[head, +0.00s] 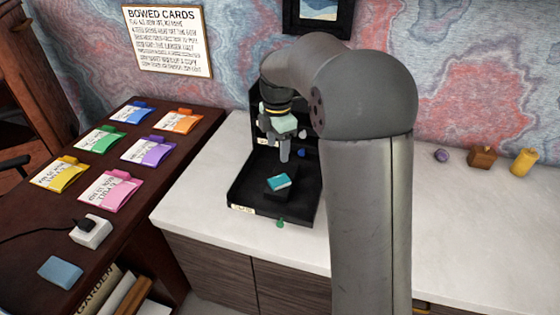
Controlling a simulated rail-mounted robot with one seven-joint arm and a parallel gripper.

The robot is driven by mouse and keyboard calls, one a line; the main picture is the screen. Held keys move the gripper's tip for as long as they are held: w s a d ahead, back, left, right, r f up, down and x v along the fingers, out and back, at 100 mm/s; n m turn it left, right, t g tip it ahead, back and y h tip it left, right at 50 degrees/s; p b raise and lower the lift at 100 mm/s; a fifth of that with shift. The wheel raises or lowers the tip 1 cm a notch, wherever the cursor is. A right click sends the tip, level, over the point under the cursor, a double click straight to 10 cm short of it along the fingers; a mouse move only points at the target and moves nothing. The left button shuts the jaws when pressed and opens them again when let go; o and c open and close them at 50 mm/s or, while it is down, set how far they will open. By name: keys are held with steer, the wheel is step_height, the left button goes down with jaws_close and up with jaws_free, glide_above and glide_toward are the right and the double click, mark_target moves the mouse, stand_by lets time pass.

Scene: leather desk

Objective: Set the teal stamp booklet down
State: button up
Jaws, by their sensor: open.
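The teal stamp booklet (279,181) lies at a slant on a small dark block or pad inside a black tray (248,199). The tray stands on the white counter and has a raised back panel. My gripper (284,155) is above the booklet, pointing down, open and apart from it. Its fingers are small in this view and partly overlap the tray's dark back. My own arm hides the counter to the right of the tray.
Several coloured card folders (149,151) lie on the dark leather desk at left, near a white box with a cable (91,232) and a blue pad (60,271). A green piece (280,223) is at the tray's front edge. Small objects, including a brown block (482,157), stand at right.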

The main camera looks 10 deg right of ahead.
steer(key=s+f+m, duration=0.2)
steer(key=s+m, duration=0.8)
steer(key=s, duration=0.5)
steer(key=s+f+m, duration=0.1)
steer(key=s+m, duration=0.9)
steer(key=s, duration=0.5)
steer(key=shift+s+a+f+m, duration=0.15)
steer(key=shift+s+f+m, duration=0.05)
steer(key=shift+f+m, duration=0.15)
